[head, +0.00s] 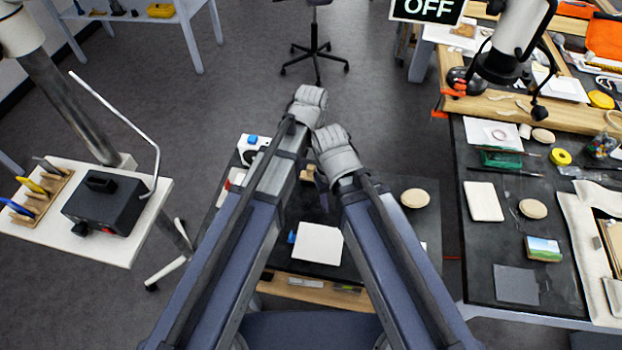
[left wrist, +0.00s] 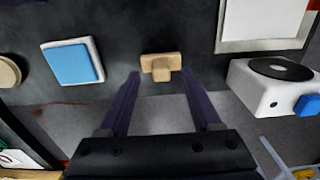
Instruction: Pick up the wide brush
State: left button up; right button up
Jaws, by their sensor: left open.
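A small pale wooden piece (left wrist: 161,66), with a wide bar and a short stub, lies on the dark table in the left wrist view. It looks like the wide brush, though no bristles can be made out. My left gripper (left wrist: 161,75) is open, with its two dark fingers pointing at the piece, one to each side and apart from it. In the head view a bit of the wooden piece (head: 308,173) shows between my two forearms, which hide most of it. The jaws of my right gripper do not show.
Near the piece are a blue-topped white block (left wrist: 73,62), a white box with a black disc (left wrist: 272,88) and a white sheet (left wrist: 262,22). A round beige disc (head: 415,198) lies to the right. A cluttered workbench (head: 480,255) stands at right, a side table with a black box (head: 104,203) at left.

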aim_at(311, 167)
pick_arm(q)
notch_tip(311, 167, down, 3)
jog(key=shift+a+f+b, duration=0.1)
jog(key=shift+f+b, duration=0.1)
jog(key=shift+b, duration=1)
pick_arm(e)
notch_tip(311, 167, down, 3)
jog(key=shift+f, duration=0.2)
pick_arm(q)
jog(key=shift+r, duration=0.1)
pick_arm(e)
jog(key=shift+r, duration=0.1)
pick_arm(q)
grip_shut()
